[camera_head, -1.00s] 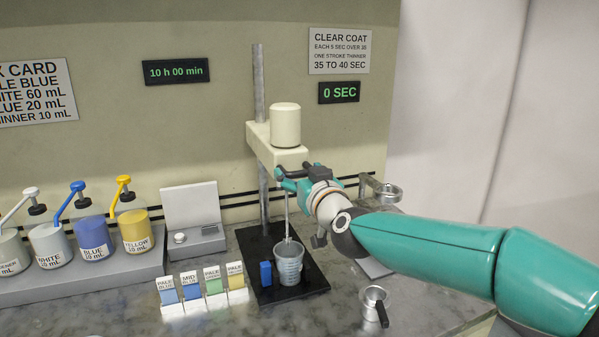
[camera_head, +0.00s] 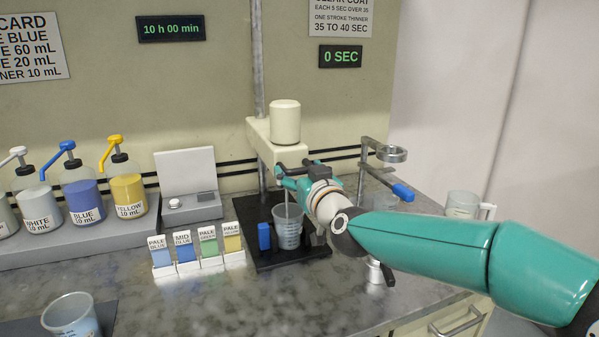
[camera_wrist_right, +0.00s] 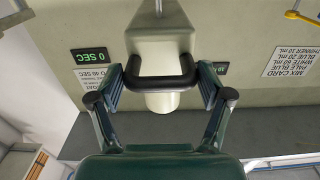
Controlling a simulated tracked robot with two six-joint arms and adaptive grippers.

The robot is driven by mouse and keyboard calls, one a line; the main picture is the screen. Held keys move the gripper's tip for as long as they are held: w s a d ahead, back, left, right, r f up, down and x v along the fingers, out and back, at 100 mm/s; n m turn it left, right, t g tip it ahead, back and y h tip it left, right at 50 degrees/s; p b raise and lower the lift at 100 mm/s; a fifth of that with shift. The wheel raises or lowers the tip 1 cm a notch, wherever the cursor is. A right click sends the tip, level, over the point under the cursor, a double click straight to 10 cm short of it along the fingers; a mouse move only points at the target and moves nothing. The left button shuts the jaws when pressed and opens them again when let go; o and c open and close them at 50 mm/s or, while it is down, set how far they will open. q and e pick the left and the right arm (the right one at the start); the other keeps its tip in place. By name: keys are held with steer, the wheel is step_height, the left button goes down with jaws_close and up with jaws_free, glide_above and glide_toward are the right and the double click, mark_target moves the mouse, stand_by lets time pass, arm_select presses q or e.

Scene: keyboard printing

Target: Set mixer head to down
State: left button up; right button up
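The cream mixer head (camera_head: 285,122) sits on a vertical grey post (camera_head: 259,60). Its thin stirring shaft reaches down to a clear cup (camera_head: 288,232) on a black base plate (camera_head: 300,252). My right gripper (camera_head: 283,172) is at the front of the head. In the right wrist view, my right gripper (camera_wrist_right: 160,88) has its fingers at both ends of the dark bar handle (camera_wrist_right: 160,82), apparently against it. The mixer head also shows behind the handle there (camera_wrist_right: 160,50). My left gripper is out of view.
A blue block (camera_head: 264,237) stands beside the cup. Colour cards (camera_head: 197,250) and pump bottles (camera_head: 85,198) are to the left. Another cup (camera_head: 72,318) is at front left. A ring stand (camera_head: 392,154) and a white mug (camera_head: 462,205) are on the right. The front middle counter is clear.

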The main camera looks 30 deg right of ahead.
steer(key=shift+o, duration=0.7)
steer(key=shift+d+f, duration=0.1)
steer(key=shift+f, duration=0.2)
steer(key=shift+r, duration=0.1)
steer(key=v, duration=1.2)
